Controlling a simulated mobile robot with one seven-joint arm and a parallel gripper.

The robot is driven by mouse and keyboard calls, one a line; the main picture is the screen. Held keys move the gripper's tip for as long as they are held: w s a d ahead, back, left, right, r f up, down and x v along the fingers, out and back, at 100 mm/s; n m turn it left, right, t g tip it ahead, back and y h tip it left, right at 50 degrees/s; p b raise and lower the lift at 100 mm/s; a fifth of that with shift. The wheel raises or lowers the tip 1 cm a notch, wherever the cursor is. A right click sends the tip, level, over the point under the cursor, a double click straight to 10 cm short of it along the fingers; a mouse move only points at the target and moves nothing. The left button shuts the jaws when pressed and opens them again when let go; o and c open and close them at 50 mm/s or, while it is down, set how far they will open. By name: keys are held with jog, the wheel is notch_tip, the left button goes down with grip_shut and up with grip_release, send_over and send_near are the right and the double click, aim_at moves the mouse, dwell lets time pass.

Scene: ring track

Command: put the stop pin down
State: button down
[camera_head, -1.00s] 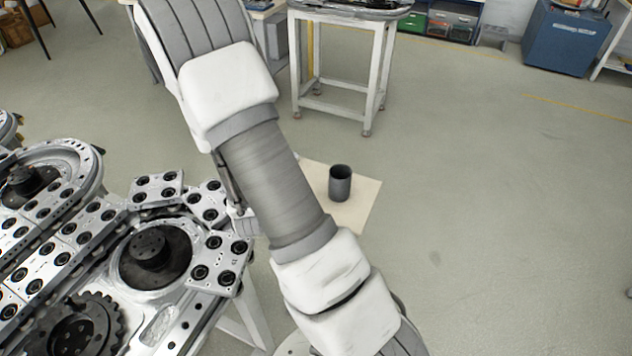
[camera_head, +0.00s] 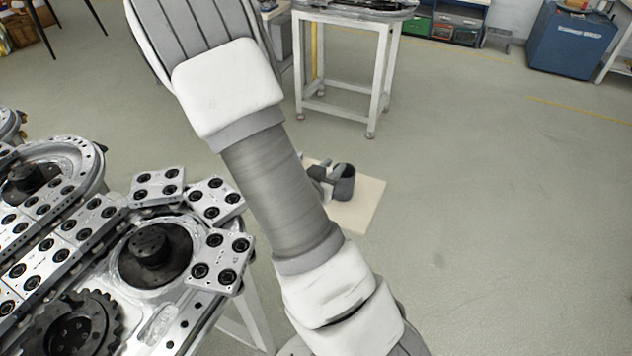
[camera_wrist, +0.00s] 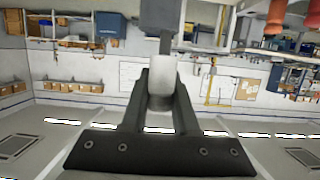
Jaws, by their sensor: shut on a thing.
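My gripper (camera_wrist: 161,92) fills the middle of the wrist view, its two dark fingers closed on a pale, rounded piece (camera_wrist: 162,84), which I take to be the stop pin. A dark grey block on a narrow stem shows just beyond the fingertips; I cannot tell whether it is part of the pin. My arm hides the rest. I cannot tell whether the gripper touches the cup.
The cup stands on a pale square board (camera_head: 366,203) on the floor. A metal ring track (camera_head: 213,307) with bolted plates lies to the left. A white-legged table (camera_head: 382,75) stands behind, and a blue cabinet (camera_head: 570,42) at the upper right. The floor at right is clear.

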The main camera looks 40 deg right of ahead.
jog(key=shift+w+d+f+b, duration=0.1)
jog(key=shift+w+f+b, duration=0.4)
jog(key=shift+b, duration=1.85)
jog(key=w+f, duration=0.1)
jog(key=w, duration=0.2)
jog(key=w+d+f, duration=0.1)
jog(key=w+f, duration=0.1)
jog(key=w+d+f+b, duration=0.1)
jog(key=w+f, duration=0.1)
jog(key=w, duration=0.1)
jog(key=shift+w+d+f, duration=0.1)
jog(key=shift+w+f, duration=0.05)
jog(key=shift+w, duration=0.2)
jog(key=shift+f+b, duration=0.45)
jog(key=shift+f, duration=1.55)
jog(key=shift+f, duration=0.1)
jog(key=shift+f, duration=0.15)
jog(key=c, duration=0.7)
grip_release()
jog(key=shift+r, duration=0.2)
